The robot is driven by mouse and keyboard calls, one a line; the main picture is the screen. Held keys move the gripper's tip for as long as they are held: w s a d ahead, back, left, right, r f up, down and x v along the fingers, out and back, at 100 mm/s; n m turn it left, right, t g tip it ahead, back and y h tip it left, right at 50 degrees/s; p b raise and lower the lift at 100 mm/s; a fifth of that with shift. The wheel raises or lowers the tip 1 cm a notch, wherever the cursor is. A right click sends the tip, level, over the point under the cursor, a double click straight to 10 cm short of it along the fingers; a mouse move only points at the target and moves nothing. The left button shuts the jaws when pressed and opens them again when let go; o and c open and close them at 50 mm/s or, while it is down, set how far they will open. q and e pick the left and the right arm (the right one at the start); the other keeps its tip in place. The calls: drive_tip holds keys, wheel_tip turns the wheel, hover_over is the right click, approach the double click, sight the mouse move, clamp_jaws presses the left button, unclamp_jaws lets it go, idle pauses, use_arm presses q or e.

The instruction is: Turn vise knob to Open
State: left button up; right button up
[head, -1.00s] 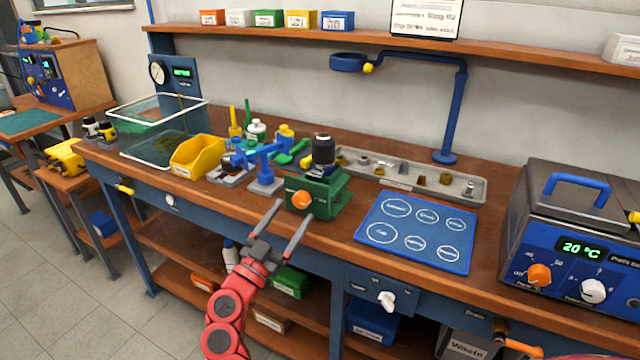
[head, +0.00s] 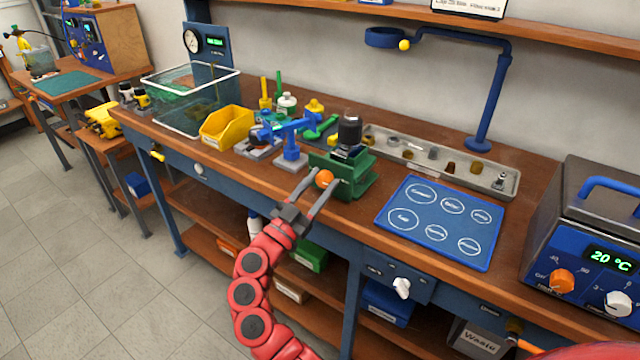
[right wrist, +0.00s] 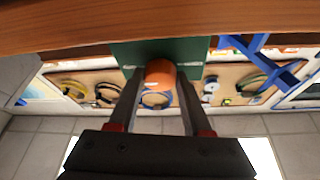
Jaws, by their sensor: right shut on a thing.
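The green vise (head: 354,181) stands at the front edge of the workbench in the head view, with a black cylindrical part (head: 349,130) upright at its top. Its round orange knob (head: 324,178) faces the front. My right gripper (head: 325,180) reaches up to the vise and is shut on this knob, one finger on each side. In the right wrist view the orange knob (right wrist: 160,73) sits between the fingertips (right wrist: 160,80), against the green vise face (right wrist: 122,54). I cannot read any marking for the knob's position. My left gripper is not in view.
A blue mat (head: 440,222) with white circles lies right of the vise, and a grey parts tray (head: 480,172) lies behind. A blue clamp stand (head: 290,150) and a yellow bin (head: 227,127) stand to the left. A heater unit (head: 590,240) is at far right.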

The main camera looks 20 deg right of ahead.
clamp_jaws()
